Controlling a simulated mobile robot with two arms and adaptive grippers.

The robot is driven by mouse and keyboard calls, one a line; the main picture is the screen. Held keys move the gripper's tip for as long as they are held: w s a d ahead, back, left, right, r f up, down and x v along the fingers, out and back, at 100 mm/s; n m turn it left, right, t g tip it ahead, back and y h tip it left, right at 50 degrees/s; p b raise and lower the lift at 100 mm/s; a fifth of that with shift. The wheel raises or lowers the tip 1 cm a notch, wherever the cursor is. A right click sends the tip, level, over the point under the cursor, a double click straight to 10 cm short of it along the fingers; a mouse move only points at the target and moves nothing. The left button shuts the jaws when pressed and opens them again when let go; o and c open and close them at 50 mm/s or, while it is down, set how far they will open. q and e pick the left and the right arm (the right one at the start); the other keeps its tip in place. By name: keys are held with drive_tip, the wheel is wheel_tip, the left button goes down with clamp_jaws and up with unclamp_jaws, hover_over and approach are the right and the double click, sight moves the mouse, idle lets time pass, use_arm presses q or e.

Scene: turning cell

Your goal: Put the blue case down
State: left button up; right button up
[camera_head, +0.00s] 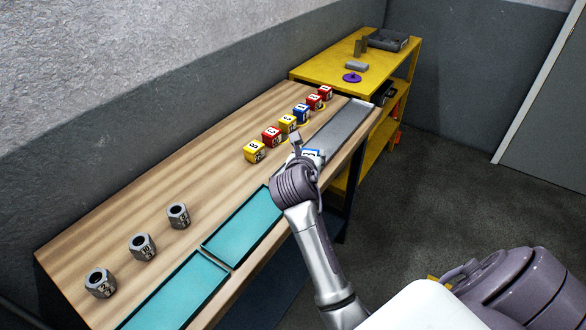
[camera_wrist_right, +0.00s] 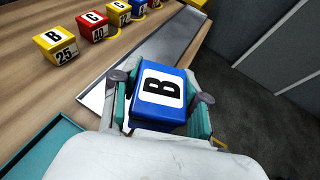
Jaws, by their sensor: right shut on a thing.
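My right gripper (camera_wrist_right: 162,106) is shut on a blue case (camera_wrist_right: 160,90), with one finger on each side of it. The case has a white label with a black B on top. In the head view the blue case (camera_head: 312,153) shows only in part behind my right gripper (camera_head: 303,155). It is at the near end of the long grey tray (camera_head: 345,120), near the bench's front edge. The grey tray also shows beyond the case in the wrist view (camera_wrist_right: 180,45). I cannot tell whether the case touches anything beneath it. My left gripper is not in view.
A row of yellow, red and blue cases, nearest a yellow case (camera_head: 254,152), stands behind the grey tray on the wooden bench (camera_head: 190,180). Two teal trays (camera_head: 240,232) lie left of my arm. Three grey hexagonal parts (camera_head: 142,246) stand at left. A yellow shelf (camera_head: 330,65) adjoins the far end.

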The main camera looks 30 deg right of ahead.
drive_tip(key=w+f, duration=0.1)
drive_tip(key=w, duration=0.1)
drive_tip(key=w+f, duration=0.1)
drive_tip(key=w, duration=0.1)
drive_tip(key=w+f, duration=0.2)
drive_tip(key=shift+w+a, duration=0.2)
drive_tip(key=shift+w, duration=0.2)
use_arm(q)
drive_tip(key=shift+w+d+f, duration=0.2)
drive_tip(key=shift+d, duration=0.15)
use_arm(e)
drive_tip(key=shift+f, duration=1.95)
drive_tip(key=shift+f, duration=0.1)
drive_tip(key=shift+f, duration=0.15)
drive_tip(key=o, duration=1.3)
drive_tip(key=shift+c, duration=0.2)
